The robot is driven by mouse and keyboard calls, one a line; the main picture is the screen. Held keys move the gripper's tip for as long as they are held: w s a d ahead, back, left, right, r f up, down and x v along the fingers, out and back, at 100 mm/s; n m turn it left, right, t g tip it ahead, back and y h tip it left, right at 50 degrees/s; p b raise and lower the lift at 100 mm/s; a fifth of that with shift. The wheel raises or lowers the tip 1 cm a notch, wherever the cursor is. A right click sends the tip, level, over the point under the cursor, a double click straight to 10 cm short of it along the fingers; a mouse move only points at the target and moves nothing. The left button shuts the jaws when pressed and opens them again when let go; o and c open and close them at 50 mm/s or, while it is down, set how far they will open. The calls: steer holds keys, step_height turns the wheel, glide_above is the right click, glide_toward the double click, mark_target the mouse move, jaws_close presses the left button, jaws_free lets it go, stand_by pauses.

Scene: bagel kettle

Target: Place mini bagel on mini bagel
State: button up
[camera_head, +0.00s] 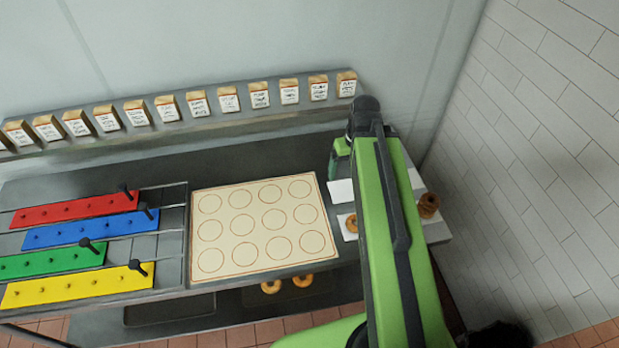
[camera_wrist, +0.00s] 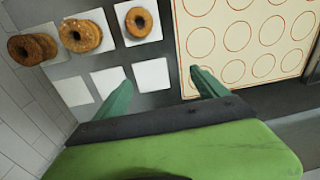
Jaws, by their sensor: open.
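In the wrist view, a single mini bagel (camera_wrist: 139,21) lies on a white square at the top middle. Left of it, mini bagels (camera_wrist: 80,36) sit on another white square and appear stacked. At the far left is a darker brown stack of mini bagels (camera_wrist: 30,49). My gripper (camera_wrist: 160,78) is open and empty, its green fingers apart over the row of bare white squares, with the bagels beyond the fingertips. In the head view, one bagel (camera_head: 352,223) shows left of my arm and the dark stack (camera_head: 429,205) right of it. My arm hides the rest.
Bare white squares (camera_wrist: 151,75) lie near the fingers. A cream board (camera_head: 260,256) with printed circles lies left of my arm. Coloured bars (camera_head: 75,209) with knobs are further left. Two bagels (camera_head: 303,280) sit on the lower shelf. A tiled wall (camera_head: 530,150) bounds the right.

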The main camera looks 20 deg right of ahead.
steer(key=a, duration=1.3)
steer(key=shift+h, duration=0.4)
steer(key=shift+w+f, duration=0.1)
